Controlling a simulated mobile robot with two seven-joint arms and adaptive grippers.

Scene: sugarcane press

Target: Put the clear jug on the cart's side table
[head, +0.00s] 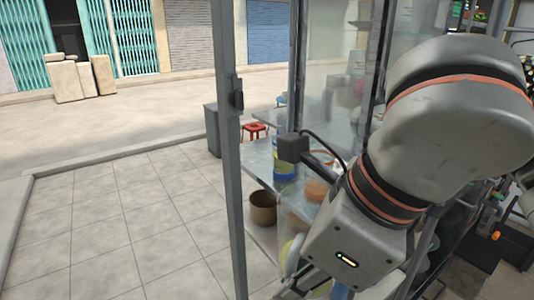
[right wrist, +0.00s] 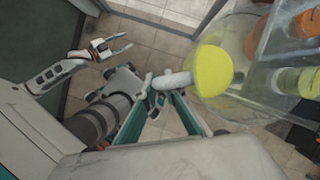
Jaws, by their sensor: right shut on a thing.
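My left gripper (right wrist: 112,48) is open and empty in the right wrist view and does not show in the head view. A metal tabletop (head: 257,157) lies beyond my right wrist, partly hidden by it.
A blue-and-yellow can (head: 284,165) and an orange item (head: 317,190) stand near the tabletop. A brown pot (head: 263,207) sits lower. A grey upright post (head: 229,150) and clear panels stand close to my right arm. Tiled floor (head: 120,220) at left is clear.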

